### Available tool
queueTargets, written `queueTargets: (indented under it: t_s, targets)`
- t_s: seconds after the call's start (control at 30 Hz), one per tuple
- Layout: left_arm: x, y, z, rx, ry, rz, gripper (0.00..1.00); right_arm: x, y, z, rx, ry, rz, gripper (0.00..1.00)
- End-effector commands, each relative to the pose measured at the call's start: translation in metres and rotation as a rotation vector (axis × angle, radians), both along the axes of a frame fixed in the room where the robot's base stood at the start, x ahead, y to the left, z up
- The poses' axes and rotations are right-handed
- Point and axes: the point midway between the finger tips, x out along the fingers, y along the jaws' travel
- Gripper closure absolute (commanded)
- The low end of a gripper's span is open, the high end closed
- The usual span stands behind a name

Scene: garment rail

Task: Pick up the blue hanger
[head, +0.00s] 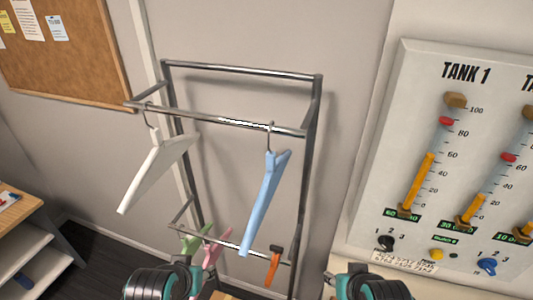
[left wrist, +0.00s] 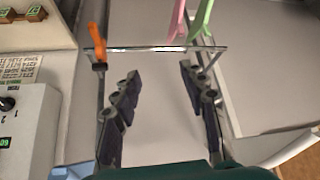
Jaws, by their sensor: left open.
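The blue hanger (head: 265,200) hangs by its metal hook from the upper front bar of the rail (head: 220,117) in the head view, toward the bar's right end. A pale blue piece, probably the same hanger, shows at the lower left edge of the left wrist view (left wrist: 82,171). My left gripper (left wrist: 160,100) is open, with nothing between its fingers. In the head view, my left arm is at the bottom, below and left of the blue hanger, with its fingertips not clear. My right arm shows at the bottom right, but its fingers are out of view.
A white hanger (head: 155,170) hangs left of the blue one. A tank gauge panel (head: 375,215) stands right, shelves (head: 30,240) left. The space between the two upper hangers is clear.

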Motion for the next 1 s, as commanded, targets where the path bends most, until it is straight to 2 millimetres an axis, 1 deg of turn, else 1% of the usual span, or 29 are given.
queueTargets:
  t_s: [0.03,0.07,0.1,0.17,0.27,0.3,0.37,0.4,0.47,0.5,0.6,0.73,0.8,0.87,0.93,1.0]
  targets:
    - [0.004,-0.002,0.035,0.000,0.003,-0.006,0.57,0.000,0.000,0.030,0.000,0.000,0.000,0.60]
    - [0.006,-0.003,0.047,0.000,0.006,-0.010,0.57,0.000,0.000,0.039,0.000,0.000,0.000,0.60]
    - [0.010,-0.006,0.064,0.000,0.010,-0.016,0.57,0.000,0.000,0.050,0.000,0.000,0.000,0.60]
    - [0.017,-0.011,0.091,0.000,0.018,-0.029,0.57,0.000,0.000,0.067,0.000,0.000,0.000,0.60]
    - [0.041,-0.028,0.150,0.001,0.045,-0.070,0.57,0.000,0.000,0.095,0.000,0.000,0.000,0.60]
    - [0.054,-0.038,0.170,0.002,0.061,-0.091,0.57,0.000,0.000,0.100,0.000,0.000,0.000,0.60]
    - [0.072,-0.054,0.193,0.005,0.083,-0.122,0.57,0.000,0.000,0.101,0.000,0.000,0.000,0.60]
    - [0.083,-0.064,0.206,0.007,0.099,-0.142,0.57,0.000,0.000,0.101,0.000,0.000,0.000,0.60]
    - [0.100,-0.082,0.225,0.010,0.121,-0.175,0.57,0.000,0.000,0.100,0.000,0.000,0.000,0.60]
    - [0.111,-0.095,0.236,0.013,0.136,-0.195,0.57,0.000,0.000,0.099,0.000,0.000,0.000,0.60]
    - [0.133,-0.125,0.259,0.022,0.170,-0.240,0.57,0.000,0.000,0.098,0.000,0.000,0.000,0.60]
    - [0.150,-0.152,0.276,0.030,0.200,-0.280,0.57,0.000,0.000,0.098,0.000,0.000,0.000,0.60]
    - [0.155,-0.161,0.281,0.033,0.210,-0.291,0.57,0.000,0.000,0.098,0.000,0.000,0.000,0.60]
    - [0.157,-0.165,0.284,0.035,0.215,-0.297,0.57,0.000,0.000,0.098,0.000,0.000,0.000,0.60]
    - [0.160,-0.168,0.282,0.036,0.218,-0.300,0.57,0.000,0.000,0.099,0.000,0.000,0.000,0.60]
    - [0.162,-0.169,0.277,0.036,0.219,-0.302,0.57,0.000,0.000,0.099,0.000,0.000,0.000,0.60]
